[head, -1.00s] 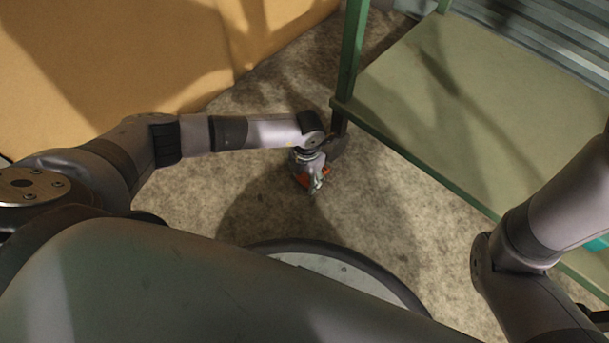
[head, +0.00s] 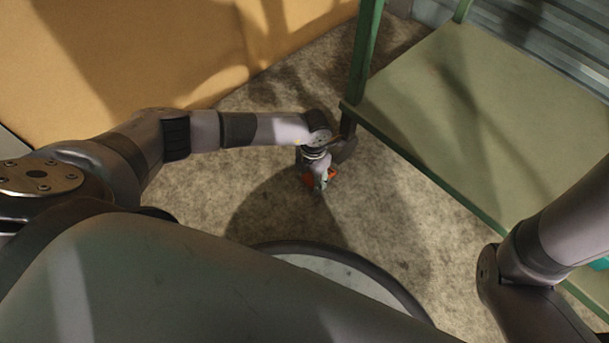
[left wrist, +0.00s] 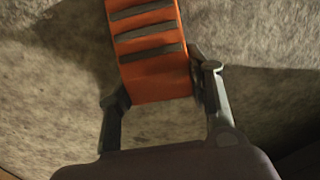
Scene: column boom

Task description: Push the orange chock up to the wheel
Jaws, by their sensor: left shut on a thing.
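The orange chock (head: 333,176) is on the floor in the head view, mostly hidden by my left gripper (head: 320,181). In the left wrist view the chock (left wrist: 152,68) shows dark ribs across its top, and its far end is cut off by the frame. My left gripper (left wrist: 157,85) is shut on it, one finger along each side. The dark wheel (head: 347,147) is at the foot of a green post, just beyond the chock. My wrist partly covers it, and I cannot tell whether chock and wheel touch. My right gripper is out of view.
The green-framed bench or cart (head: 470,120) stands over the wheel to the right, its post rising close beside my left wrist. A tan wall or panel (head: 130,60) is at the back left.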

